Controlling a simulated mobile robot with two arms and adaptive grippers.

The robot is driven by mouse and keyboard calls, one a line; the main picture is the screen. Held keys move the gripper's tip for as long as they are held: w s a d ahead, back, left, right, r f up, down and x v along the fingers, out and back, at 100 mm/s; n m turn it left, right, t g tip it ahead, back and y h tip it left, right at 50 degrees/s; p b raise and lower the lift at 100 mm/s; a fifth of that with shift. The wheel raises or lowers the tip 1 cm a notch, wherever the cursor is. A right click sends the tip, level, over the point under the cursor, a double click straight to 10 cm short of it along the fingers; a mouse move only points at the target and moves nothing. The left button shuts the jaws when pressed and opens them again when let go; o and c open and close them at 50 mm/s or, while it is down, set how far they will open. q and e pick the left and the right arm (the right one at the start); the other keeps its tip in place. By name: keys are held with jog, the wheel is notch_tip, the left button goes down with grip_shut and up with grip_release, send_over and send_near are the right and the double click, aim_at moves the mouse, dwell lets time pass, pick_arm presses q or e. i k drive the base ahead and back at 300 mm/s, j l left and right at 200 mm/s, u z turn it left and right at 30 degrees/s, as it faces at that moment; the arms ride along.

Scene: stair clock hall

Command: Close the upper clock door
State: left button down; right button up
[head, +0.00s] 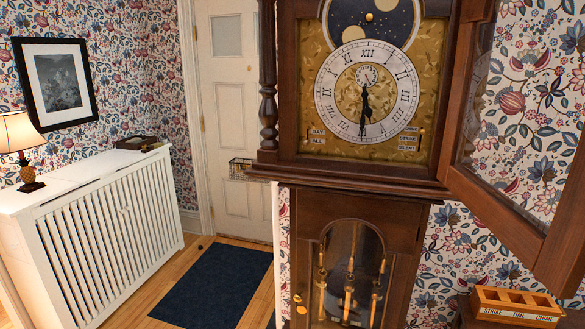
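The tall wooden clock (350,215) stands right of centre in the head view. Its upper door (505,205) is a wooden frame with a glass pane, swung open to the right and toward me. The brass dial (335,70) with its white number ring is uncovered. The lower part of the clock has an arched window (351,270) with brass weights and a pendulum behind it. Neither of my grippers shows in this view.
A wooden box with slots (518,306) sits at lower right, below the open door. A white radiator cover (105,230) with a lamp (20,145) stands at left. A dark blue mat (212,285) lies on the floor before the white door (236,110).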

aim_at(555, 254)
jog(key=i+j+z, duration=0.25)
jog(key=z, duration=0.3)
jog(key=i+l+u, duration=0.15)
jog(key=l+u, duration=0.2)
jog(key=l, duration=0.35)
jog(key=l+u, duration=0.3)
jog(key=l, duration=0.45)
jog(key=l+u, duration=0.35)
jog(key=l, duration=0.4)
